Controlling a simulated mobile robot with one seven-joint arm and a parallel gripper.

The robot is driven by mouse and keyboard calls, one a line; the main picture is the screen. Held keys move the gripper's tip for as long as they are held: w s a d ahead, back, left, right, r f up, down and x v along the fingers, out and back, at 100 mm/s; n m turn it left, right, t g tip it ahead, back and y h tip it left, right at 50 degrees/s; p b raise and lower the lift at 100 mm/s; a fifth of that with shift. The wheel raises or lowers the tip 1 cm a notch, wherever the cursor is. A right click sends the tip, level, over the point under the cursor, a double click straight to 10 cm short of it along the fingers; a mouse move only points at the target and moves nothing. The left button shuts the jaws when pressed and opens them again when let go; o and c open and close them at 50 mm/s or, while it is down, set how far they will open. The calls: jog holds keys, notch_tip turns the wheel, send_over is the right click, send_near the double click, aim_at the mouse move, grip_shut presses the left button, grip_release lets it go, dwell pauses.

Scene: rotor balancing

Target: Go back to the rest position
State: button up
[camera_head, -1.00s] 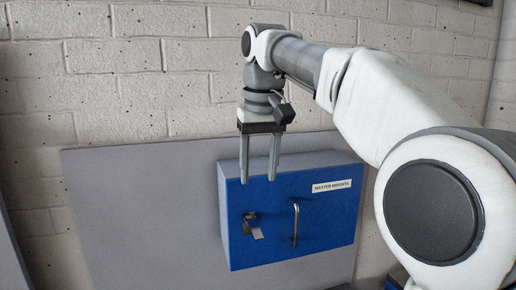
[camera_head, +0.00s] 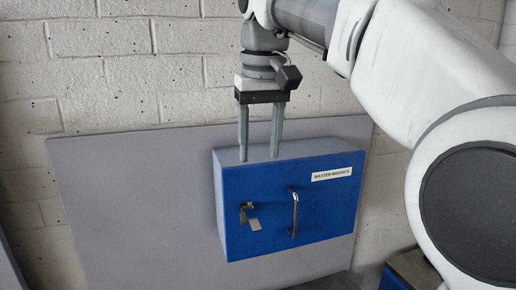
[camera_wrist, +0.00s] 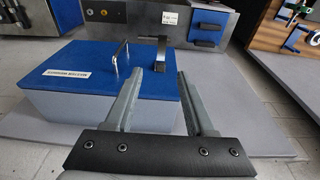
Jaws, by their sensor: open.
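My gripper (camera_head: 259,158) is open and empty, with its two fingers pointing down. In the head view its fingertips overlap the top edge of a blue-fronted box (camera_head: 325,215) labelled "MASTER WEIGHTS"; I cannot tell the exact gap. The box has a metal bar handle (camera_head: 294,214) and a metal latch (camera_head: 251,217) on its front, and its door looks shut. In the wrist view my gripper (camera_wrist: 158,72) shows both fingers apart with nothing between them, and the box (camera_wrist: 90,72) lies to the left and beyond. The handle (camera_wrist: 119,57) and latch (camera_wrist: 160,48) stand clear of the fingers.
The box is against a grey panel (camera_head: 130,210) in front of a white brick wall (camera_head: 60,75). The wrist view shows a grey cabinet with blue parts (camera_wrist: 205,28) and a wooden-topped bench (camera_wrist: 275,38) farther off.

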jog(key=s+d+f+m+t+b, duration=0.1)
jog(key=s+d+f, duration=0.3)
jog(key=f, duration=0.5)
jog(key=s+d+f+m+t+b, duration=0.1)
jog(key=s+d+f+b, duration=0.2)
jog(key=s+d+f, duration=0.2)
jog(key=s+d+f+m+t+b, duration=0.1)
jog(key=s+d+f+b, duration=0.1)
jog(key=s+d+f, duration=0.3)
jog(key=s+f, duration=0.4)
jog(key=f, duration=0.5)
jog(key=shift+s+m+t+b, duration=0.3)
jog(key=shift+s+b, duration=0.05)
jog(key=shift+b, duration=0.05)
jog(key=shift+c, duration=0.2)
